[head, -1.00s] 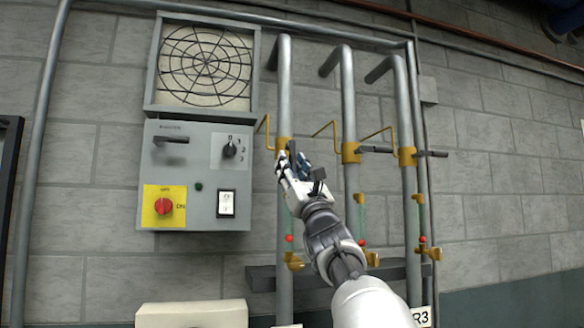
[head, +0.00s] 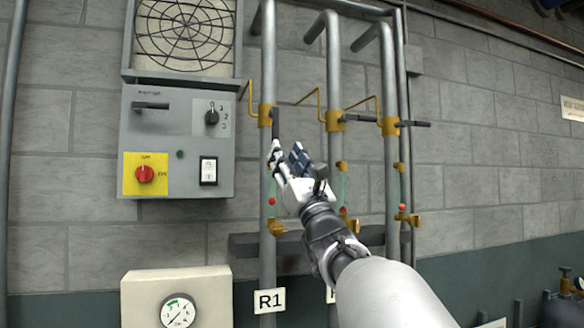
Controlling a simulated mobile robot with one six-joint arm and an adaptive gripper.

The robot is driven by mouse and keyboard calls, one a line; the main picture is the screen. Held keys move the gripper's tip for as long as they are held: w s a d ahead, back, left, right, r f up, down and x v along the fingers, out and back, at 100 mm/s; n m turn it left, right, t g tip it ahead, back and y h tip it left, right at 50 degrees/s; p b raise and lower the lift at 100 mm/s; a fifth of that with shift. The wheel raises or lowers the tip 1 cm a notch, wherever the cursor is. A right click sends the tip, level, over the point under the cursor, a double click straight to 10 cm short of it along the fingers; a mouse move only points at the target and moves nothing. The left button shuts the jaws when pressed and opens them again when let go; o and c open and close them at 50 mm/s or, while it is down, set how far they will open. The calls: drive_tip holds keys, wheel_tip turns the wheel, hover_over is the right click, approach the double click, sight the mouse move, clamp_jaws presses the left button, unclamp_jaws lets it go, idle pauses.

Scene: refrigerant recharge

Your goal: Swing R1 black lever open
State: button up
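The R1 pipe (head: 269,220) is the leftmost of three vertical pipes in the head view, with an R1 label (head: 269,301) low on it. A brass valve collar (head: 265,115) sits on its upper part. The R1 black lever (head: 276,124) shows as a short dark bar at the collar, seeming to run down along the pipe; its lower end is hidden by my gripper. My gripper (head: 286,150) is just below the collar, in front of the pipe. Its fingers are apart. I cannot tell whether they touch the lever.
The other two pipes carry brass collars with black levers (head: 416,123) lying roughly level. A grey control box (head: 180,185) with a red knob and switches is on the left. A gauge box (head: 135,290) stands below it. A dark horizontal bar (head: 243,244) runs behind the pipes.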

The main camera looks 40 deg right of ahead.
drive_tip(key=shift+v, duration=1.55)
drive_tip(key=a+f+n+g+y, duration=0.45)
drive_tip(key=a+n+y, duration=0.3)
drive_tip(key=a, duration=0.35)
drive_tip(key=a+f+n+g+y, duration=0.3)
drive_tip(key=a+f+n+y, duration=0.4)
drive_tip(key=a, duration=0.5)
drive_tip(key=s+a+f+n+g, duration=0.4)
drive_tip(key=a+f+n+g, duration=0.15)
drive_tip(key=a+f, duration=0.25)
drive_tip(key=s+a+f+n+g+h, duration=0.25)
drive_tip(key=s+f+n, duration=0.35)
drive_tip(key=f, duration=0.4)
drive_tip(key=s+a+f+n+g+h, duration=0.2)
drive_tip(key=s+f+n+g, duration=0.2)
drive_tip(key=s+f, duration=0.45)
drive_tip(key=s+d+f+n+g+h, duration=0.2)
drive_tip(key=s+d+f+n+h, duration=0.4)
drive_tip(key=s+d+f, duration=0.3)
wheel_tip(320, 180, down, 2)
drive_tip(key=shift+s+f+n+g, duration=0.25)
drive_tip(key=shift+s+n+g, duration=0.15)
drive_tip(key=shift+n, duration=0.5)
